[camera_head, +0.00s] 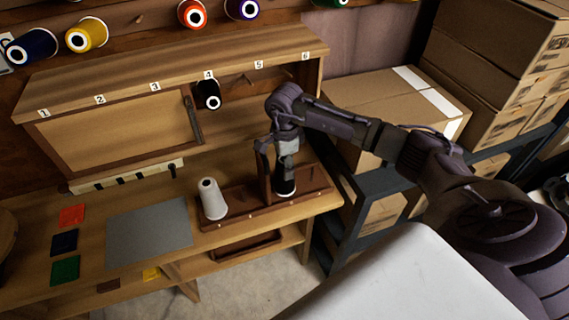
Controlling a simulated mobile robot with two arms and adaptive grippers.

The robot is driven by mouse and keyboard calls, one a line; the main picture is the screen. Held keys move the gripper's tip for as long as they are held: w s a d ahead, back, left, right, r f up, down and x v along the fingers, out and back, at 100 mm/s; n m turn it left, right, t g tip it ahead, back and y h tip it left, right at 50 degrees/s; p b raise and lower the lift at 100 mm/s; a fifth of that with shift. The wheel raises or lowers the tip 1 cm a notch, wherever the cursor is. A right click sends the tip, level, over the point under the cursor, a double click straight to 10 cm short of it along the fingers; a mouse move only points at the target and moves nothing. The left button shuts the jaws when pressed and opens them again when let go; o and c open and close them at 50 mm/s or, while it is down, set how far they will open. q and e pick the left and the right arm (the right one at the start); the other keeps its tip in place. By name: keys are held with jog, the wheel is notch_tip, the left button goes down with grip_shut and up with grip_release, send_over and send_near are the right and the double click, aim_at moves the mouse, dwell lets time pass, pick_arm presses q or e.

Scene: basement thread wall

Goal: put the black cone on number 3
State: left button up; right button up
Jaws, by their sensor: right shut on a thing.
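My right gripper (276,172) is shut on a black cone (285,187) with a white lower rim, at the wooden peg tray on the bench. The fingers hide part of it, and I cannot tell whether it touches the tray. Another black cone (208,95) sits in the wall shelf under label 4. The number 3 label (155,86) is on the shelf's top edge. A wooden panel (125,132) covers the front below labels 1 to 3. My left gripper is not in view.
A white cone (212,199) stands on the peg tray (245,214), left of my gripper. A grey mat (150,232) and coloured swatches (65,242) lie on the bench. Places under 5 and 6 look empty. Cardboard boxes (390,100) stand at right.

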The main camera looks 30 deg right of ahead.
jog(key=o, duration=1.2)
jog(key=shift+c, duration=0.2)
notch_tip(320, 180, up, 12)
jog(key=shift+f, duration=0.1)
